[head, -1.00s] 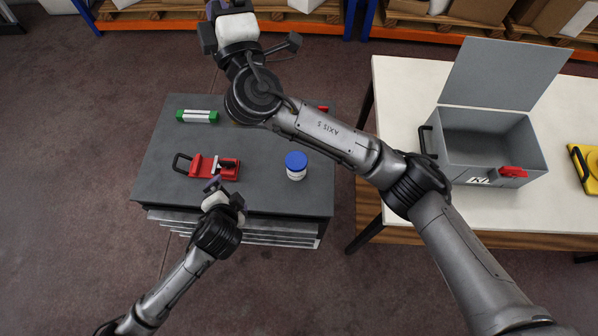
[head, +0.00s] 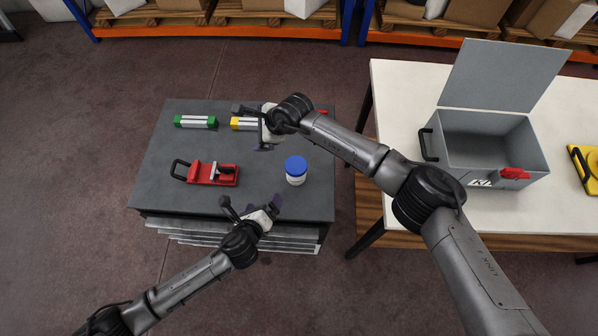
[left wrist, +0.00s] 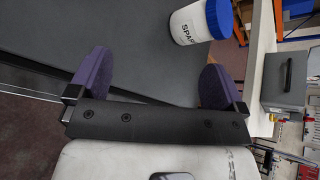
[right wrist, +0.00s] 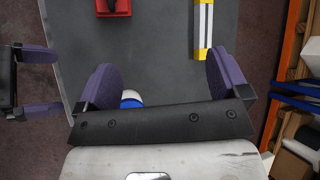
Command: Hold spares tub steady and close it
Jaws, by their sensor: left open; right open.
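The spares tub is a small white tub (head: 296,177) with a blue lid (head: 296,163), upright on the dark grey table. Its "SPAR" lettering shows in the left wrist view (left wrist: 187,25), where the tub stands beyond the fingertips. The lid sits on the tub; how tight it is, I cannot tell. My left gripper (head: 260,207) is open and empty, at the table's front edge, below and left of the tub. My right gripper (head: 262,138) is open and empty, above and left of the tub. In the right wrist view the tub's blue lid (right wrist: 130,97) is partly hidden behind the gripper.
On the dark table (head: 150,190) lie a red clamp-like tool (head: 212,174), a green-ended bar (head: 195,122) and a yellow-ended bar (head: 243,124). A white table (head: 400,85) at right carries an open grey box (head: 485,150) and a yellow item (head: 588,165).

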